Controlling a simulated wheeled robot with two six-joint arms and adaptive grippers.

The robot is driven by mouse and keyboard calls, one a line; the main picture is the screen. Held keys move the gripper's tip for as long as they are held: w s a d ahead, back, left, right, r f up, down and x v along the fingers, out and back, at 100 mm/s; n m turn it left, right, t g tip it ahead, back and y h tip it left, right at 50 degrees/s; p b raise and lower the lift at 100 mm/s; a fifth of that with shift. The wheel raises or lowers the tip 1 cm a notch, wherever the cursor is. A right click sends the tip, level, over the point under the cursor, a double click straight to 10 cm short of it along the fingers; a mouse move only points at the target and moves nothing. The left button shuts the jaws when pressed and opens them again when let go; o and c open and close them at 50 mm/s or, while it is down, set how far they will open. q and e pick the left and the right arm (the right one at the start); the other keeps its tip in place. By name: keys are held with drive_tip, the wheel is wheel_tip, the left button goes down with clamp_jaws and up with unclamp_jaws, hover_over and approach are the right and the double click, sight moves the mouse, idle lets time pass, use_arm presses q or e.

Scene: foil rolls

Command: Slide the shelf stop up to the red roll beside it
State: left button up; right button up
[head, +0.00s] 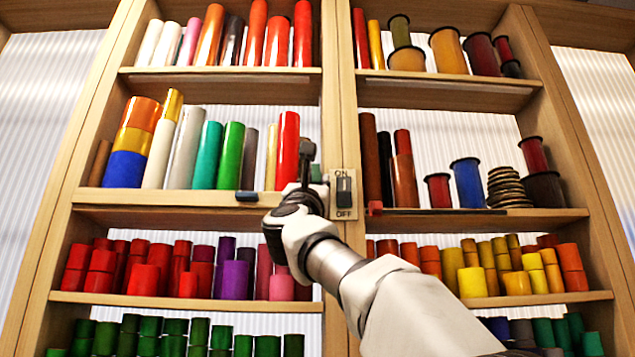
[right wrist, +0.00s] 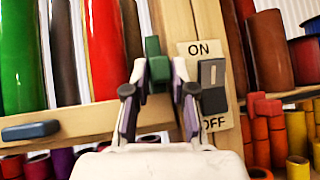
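The tall glossy red roll (head: 287,148) stands upright at the right end of the middle left shelf; it also shows in the right wrist view (right wrist: 102,45). A small green block (head: 316,173), which looks like the shelf stop, sits right of it, near the central post. In the right wrist view the green block (right wrist: 154,66) lies ahead, between the fingertips. My right gripper (head: 306,160) is in front of the shelf here. Its fingers (right wrist: 158,78) are apart, with a narrow gap showing beside the block; contact is unclear. My left gripper is not in view.
An ON/OFF switch plate (head: 344,194) is on the central post, close right of my right gripper. A dark blue-grey block (head: 247,196) is on the left shelf edge, a red block (head: 375,207) on the right one. Several rolls fill the shelves.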

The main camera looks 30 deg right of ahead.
drive_tip(key=shift+w+a+r, duration=0.1)
drive_tip(key=shift+a, duration=0.15)
drive_tip(key=shift+w+a+p, duration=0.4)
drive_tip(key=shift+a, duration=0.25)
drive_tip(key=shift+w+a, duration=0.1)
drive_tip(key=shift+a, duration=0.1)
drive_tip(key=o, duration=0.7)
drive_tip(key=shift+a, duration=0.1)
drive_tip(key=shift+c, duration=0.2)
drive_tip(key=b+v, duration=0.8)
drive_tip(key=v, duration=0.1)
